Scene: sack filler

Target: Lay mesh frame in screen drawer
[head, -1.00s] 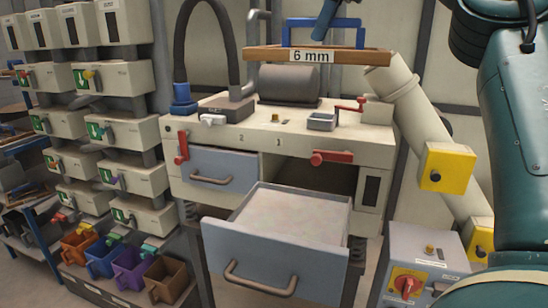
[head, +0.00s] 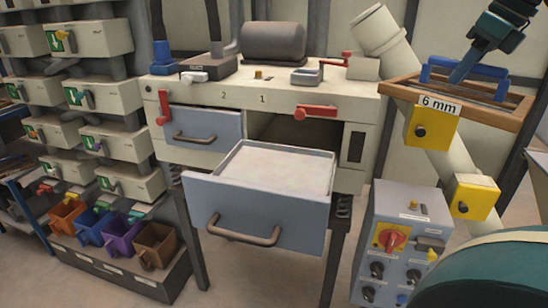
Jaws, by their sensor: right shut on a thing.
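The mesh frame (head: 395,91) is a wooden frame with a "6 mm" label and a blue handle on top. My right gripper (head: 460,76) is shut on the blue handle and holds the frame in the air at the upper right, tilted in the picture. The screen drawer (head: 262,212) is pulled out at the middle of the machine, with a grey-blue front and a bar handle. A pale, speckled surface shows inside it. The frame hangs to the right of the drawer and higher, apart from it. My left gripper is not in view.
A grey control box (head: 400,240) stands at the right, below a slanted pipe with yellow boxes (head: 476,197). Several coloured bins (head: 93,225) stand at lower left. The space above the open drawer is clear.

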